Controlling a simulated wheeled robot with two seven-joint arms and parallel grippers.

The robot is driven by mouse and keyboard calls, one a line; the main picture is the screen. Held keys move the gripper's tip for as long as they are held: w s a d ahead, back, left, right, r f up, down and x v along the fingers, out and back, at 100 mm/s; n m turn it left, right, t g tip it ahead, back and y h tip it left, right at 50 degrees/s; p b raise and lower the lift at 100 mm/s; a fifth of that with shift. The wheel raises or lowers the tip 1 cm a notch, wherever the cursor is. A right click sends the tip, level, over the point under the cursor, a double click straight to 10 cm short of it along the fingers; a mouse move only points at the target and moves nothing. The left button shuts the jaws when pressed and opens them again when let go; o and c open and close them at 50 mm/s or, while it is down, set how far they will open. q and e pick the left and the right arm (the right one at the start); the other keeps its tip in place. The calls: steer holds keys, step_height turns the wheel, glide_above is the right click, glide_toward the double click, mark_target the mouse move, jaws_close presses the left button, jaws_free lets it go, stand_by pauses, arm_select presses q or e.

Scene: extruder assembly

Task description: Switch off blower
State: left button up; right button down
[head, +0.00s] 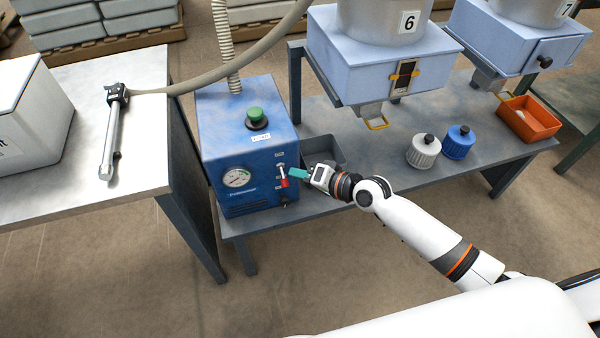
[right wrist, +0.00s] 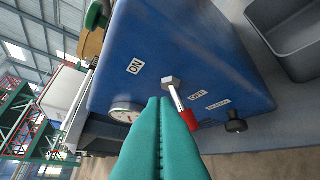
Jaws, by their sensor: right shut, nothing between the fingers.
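The blower is a blue box (head: 240,130) on the low grey bench, with a round gauge (head: 236,178) and a green knob (head: 255,114) on top. Its lever switch (head: 283,174) has a silver shaft and a red tip; the lever also shows in the right wrist view (right wrist: 176,98). There it slants from its pivot away from the ON label (right wrist: 135,67), toward the side of the OFF label (right wrist: 196,95). My right gripper (head: 292,173) is shut and empty, its teal fingertips right beside the lever; I cannot tell whether they touch. My left gripper is out of view.
A black knob (right wrist: 236,121) sits below the lever. A grey bin (head: 322,152) stands right of the blower. Two capped jars, white (head: 423,153) and blue (head: 459,143), and an orange bin (head: 527,120) are farther right. A hose runs to a metal wand (head: 110,140) on the left table.

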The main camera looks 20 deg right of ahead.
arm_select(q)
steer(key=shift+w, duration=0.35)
arm_select(e)
steer(key=shift+d, duration=0.1)
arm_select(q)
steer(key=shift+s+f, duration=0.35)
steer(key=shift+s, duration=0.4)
arm_select(e)
steer(key=v, duration=1.2)
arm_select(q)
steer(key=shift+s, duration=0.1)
